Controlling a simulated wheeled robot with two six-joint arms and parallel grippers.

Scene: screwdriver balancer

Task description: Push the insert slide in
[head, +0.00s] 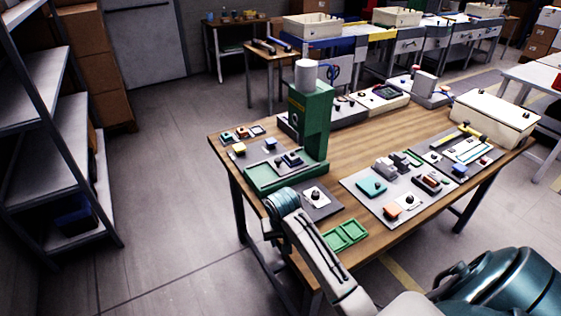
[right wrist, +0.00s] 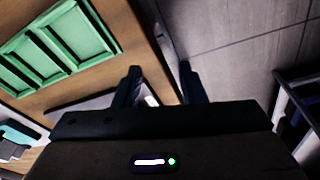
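A green press (head: 312,125) with a white cylinder on top stands at the table's left side. On its low green base (head: 262,183) lies a grey plate with a small dark and blue block (head: 292,159) on it. I cannot tell for sure which part is the insert slide. My right arm reaches in from the lower right, its wrist in front of the press base. In the right wrist view my right gripper (right wrist: 158,82) has its two dark fingers apart, with nothing between them. My left gripper is not in view.
A green compartment tray (head: 344,235) lies near the table's front edge and also shows in the right wrist view (right wrist: 60,48). A white bin (head: 494,115) stands at the right. Shelves (head: 65,140) stand left.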

